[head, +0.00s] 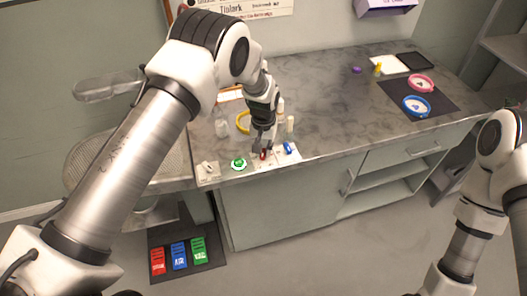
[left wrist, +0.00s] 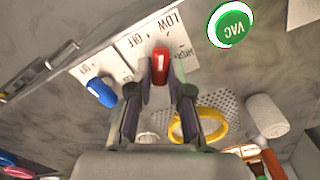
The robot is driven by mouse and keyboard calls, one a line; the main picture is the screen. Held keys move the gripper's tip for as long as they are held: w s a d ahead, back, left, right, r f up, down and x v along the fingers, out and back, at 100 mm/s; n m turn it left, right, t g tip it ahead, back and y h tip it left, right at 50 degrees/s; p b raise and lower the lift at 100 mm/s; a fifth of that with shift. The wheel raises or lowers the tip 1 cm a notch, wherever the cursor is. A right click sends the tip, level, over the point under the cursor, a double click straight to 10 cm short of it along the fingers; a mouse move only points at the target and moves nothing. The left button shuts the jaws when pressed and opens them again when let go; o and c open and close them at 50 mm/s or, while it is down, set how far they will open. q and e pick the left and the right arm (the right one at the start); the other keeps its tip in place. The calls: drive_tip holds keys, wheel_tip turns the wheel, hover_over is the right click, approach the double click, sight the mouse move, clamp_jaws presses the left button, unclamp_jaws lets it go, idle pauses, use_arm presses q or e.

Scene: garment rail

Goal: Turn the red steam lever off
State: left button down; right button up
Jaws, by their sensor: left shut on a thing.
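The red steam lever (left wrist: 160,62) sits on a white label plate (left wrist: 118,62) at the counter's front edge. In the left wrist view it is between the two fingers of my left gripper (left wrist: 161,78), which is shut on it. Printing near it reads LOW and OFF. In the head view my left gripper (head: 263,149) reaches down to the plate, and only a bit of red shows at its tips. Of my right arm only upper parts show at the right edge; its gripper is out of view.
A blue lever (left wrist: 101,92) is beside the red one. A green VAC button (left wrist: 232,26) is on its other side. A yellow ring (head: 243,122) and small bottles stand behind my gripper. Blue (head: 416,106) and pink (head: 421,83) round items lie at the right.

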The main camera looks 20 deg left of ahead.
use_arm(q)
drive_tip(key=n, duration=0.1)
drive_tip(key=n+b, duration=0.1)
drive_tip(key=shift+f+n, duration=0.2)
drive_tip(key=shift+n, duration=0.1)
drive_tip(key=shift+r+n+b, duration=0.1)
drive_tip(key=shift+n+b, duration=0.65)
drive_tip(key=shift+n, duration=0.85)
drive_tip(key=c, duration=1.2)
unclamp_jaws()
drive_tip(key=shift+o, duration=0.6)
drive_tip(key=shift+a, duration=0.1)
drive_tip(key=shift+w, duration=0.1)
